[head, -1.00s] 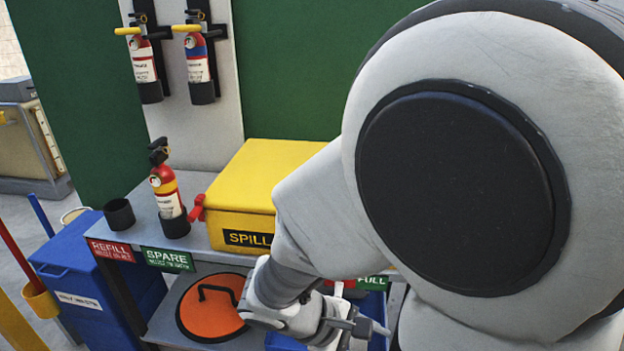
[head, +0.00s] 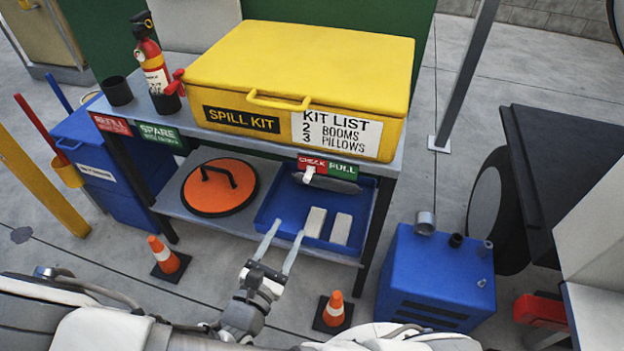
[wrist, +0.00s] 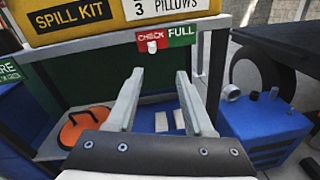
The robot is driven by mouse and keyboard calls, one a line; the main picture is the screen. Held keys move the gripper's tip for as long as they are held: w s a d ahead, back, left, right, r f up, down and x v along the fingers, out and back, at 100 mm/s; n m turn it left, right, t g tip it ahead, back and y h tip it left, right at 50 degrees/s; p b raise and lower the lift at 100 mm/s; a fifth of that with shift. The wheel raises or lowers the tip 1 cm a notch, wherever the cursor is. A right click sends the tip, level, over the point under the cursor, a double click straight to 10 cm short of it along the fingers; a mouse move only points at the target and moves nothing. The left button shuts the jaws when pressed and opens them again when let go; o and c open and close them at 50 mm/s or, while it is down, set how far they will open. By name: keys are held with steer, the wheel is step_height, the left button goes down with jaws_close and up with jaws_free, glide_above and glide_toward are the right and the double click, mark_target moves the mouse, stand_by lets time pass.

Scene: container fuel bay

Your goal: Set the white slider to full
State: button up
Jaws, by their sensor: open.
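The white slider (head: 309,171) sits on a red and green strip on the bench's front edge, under the yellow box. It stands at the red CHECK part (head: 313,163), left of the green FULL part (head: 343,170). In the wrist view the white slider (wrist: 152,46) shows below CHECK, beyond and above my fingertips. My gripper (head: 283,229) is open and empty, in front of the lower shelf and lower than the slider. It also shows in the wrist view (wrist: 160,78), its two fingers wide apart and pointing toward the bench.
A yellow spill kit box (head: 300,58) stands on the bench, with an extinguisher (head: 153,65) at its left. Below are a blue tray (head: 268,212) with two pale blocks and an orange disc (head: 215,190). Cones (head: 333,311) and a blue unit (head: 436,275) stand on the floor.

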mark_target(305, 183)
steer(key=shift+n+t+y, duration=0.3)
steer(key=shift+n+y, duration=0.2)
steer(key=shift+n, duration=0.1)
steer(key=b+x, duration=0.1)
steer(key=x, duration=0.4)
steer(key=b+x, duration=0.1)
steer(key=x, duration=0.5)
steer(key=b+x, duration=0.2)
steer(key=x, duration=0.4)
steer(key=shift+w+a+f, duration=0.1)
steer(key=shift+a+f, duration=0.2)
jaws_close()
